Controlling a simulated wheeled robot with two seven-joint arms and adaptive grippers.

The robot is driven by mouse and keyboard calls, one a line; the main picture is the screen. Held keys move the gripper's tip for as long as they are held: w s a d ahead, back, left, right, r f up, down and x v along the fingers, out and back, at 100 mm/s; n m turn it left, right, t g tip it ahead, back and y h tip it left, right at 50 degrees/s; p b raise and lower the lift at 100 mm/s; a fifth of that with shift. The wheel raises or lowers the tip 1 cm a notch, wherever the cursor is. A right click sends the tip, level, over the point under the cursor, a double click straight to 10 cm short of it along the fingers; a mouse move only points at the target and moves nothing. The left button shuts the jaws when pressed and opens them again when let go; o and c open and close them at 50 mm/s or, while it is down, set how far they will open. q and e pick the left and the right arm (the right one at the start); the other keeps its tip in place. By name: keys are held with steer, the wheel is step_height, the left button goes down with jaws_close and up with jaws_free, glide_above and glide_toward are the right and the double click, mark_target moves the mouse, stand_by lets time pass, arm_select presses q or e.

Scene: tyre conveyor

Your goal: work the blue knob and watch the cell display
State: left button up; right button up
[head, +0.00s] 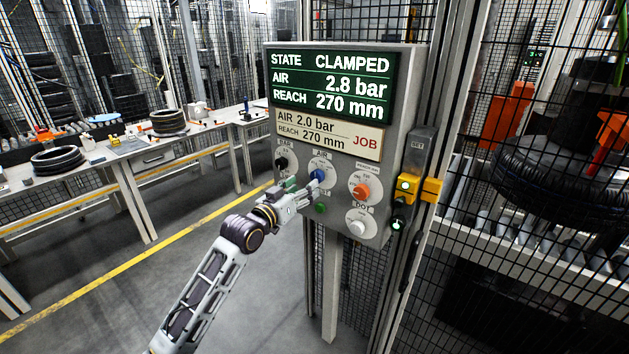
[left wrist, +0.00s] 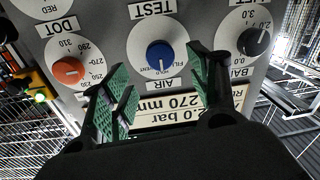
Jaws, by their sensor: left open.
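The blue knob (head: 318,175) is on the grey control panel, on the dial labelled AIR. In the left wrist view the blue knob (left wrist: 160,57) shows upside down between my open fingers, which look clear of it. My left gripper (head: 302,190) is just in front of the panel at the knob; its green-padded fingers (left wrist: 165,92) stand wide apart and empty. The cell display (head: 332,86) reads STATE CLAMPED, AIR 2.8 bar, REACH 270 mm. The job card (head: 328,134) below it reads AIR 2.0 bar, REACH 270 mm. My right gripper is not in view.
An orange knob (head: 361,191), a black knob (head: 281,163), a white knob (head: 357,227) and a green button (head: 320,208) sit close around the blue knob. A yellow switch (head: 432,189) is at the right. Mesh fence encloses a tyre (head: 545,180). Floor at left is clear.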

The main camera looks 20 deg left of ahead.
mark_target(315, 177)
arm_select(q)
steer(key=b+x, duration=0.1)
steer(key=x, duration=0.4)
steer(key=shift+b+x, duration=0.4)
steer(key=shift+x, duration=0.55)
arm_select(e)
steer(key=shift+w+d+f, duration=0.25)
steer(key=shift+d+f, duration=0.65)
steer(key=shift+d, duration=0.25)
arm_select(q)
steer(key=shift+c, duration=0.3)
steer(key=c, duration=1)
steer(key=shift+o, duration=0.2)
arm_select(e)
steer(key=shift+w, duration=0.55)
